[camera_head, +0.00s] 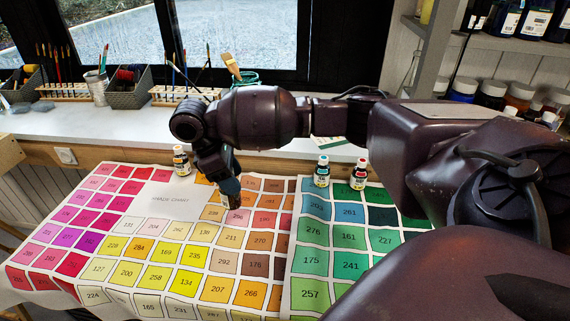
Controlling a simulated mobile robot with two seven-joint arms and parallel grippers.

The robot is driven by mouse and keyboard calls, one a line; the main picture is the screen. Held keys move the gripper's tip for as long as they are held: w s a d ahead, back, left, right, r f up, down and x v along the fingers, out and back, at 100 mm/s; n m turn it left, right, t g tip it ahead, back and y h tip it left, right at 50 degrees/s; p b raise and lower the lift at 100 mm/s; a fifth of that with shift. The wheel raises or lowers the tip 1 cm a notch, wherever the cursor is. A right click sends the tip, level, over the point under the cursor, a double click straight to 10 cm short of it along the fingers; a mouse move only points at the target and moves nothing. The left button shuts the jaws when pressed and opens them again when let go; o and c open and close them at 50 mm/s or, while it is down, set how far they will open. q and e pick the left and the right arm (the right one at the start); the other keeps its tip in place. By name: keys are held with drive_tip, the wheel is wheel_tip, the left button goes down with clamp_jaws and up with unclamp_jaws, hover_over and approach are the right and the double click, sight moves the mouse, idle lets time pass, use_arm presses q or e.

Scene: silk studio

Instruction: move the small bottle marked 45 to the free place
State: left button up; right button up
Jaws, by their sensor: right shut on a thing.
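My right gripper (234,201) reaches down over the colour chart (170,200), at the pink and peach squares near its middle. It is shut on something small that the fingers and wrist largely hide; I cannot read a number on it. A small bottle with a yellow and white label (181,162) stands at the chart's back edge. My left gripper is not in view.
Behind the chart, a white sill (80,128) holds brushes, a metal cup (97,88) and dark baskets (130,88). Shelves of ink bottles (491,93) stand at the right. My right arm covers the right half. The chart's front left is clear.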

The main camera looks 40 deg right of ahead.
drive_tip(key=w+d+r+n+t+y, duration=0.1)
drive_tip(key=w+d+r+n+t, duration=0.15)
drive_tip(key=d+n, duration=0.5)
drive_tip(key=w+d+r+n+t, duration=0.25)
drive_tip(key=d+n, duration=0.35)
drive_tip(key=d, duration=0.3)
drive_tip(key=w+d+r+n+t+y, duration=0.1)
drive_tip(key=w+d+r+n+t, duration=0.15)
drive_tip(key=d+n, duration=0.5)
drive_tip(key=shift+g, duration=0.35)
drive_tip(key=f+b, duration=0.1)
drive_tip(key=f, duration=0.8)
drive_tip(key=f+b, duration=0.2)
drive_tip(key=f, duration=0.8)
drive_tip(key=shift+w+d+f, duration=0.1)
drive_tip(key=shift+d, duration=0.1)
drive_tip(key=shift+f, duration=0.15)
drive_tip(key=o, duration=0.9)
drive_tip(key=shift+o, duration=0.2)
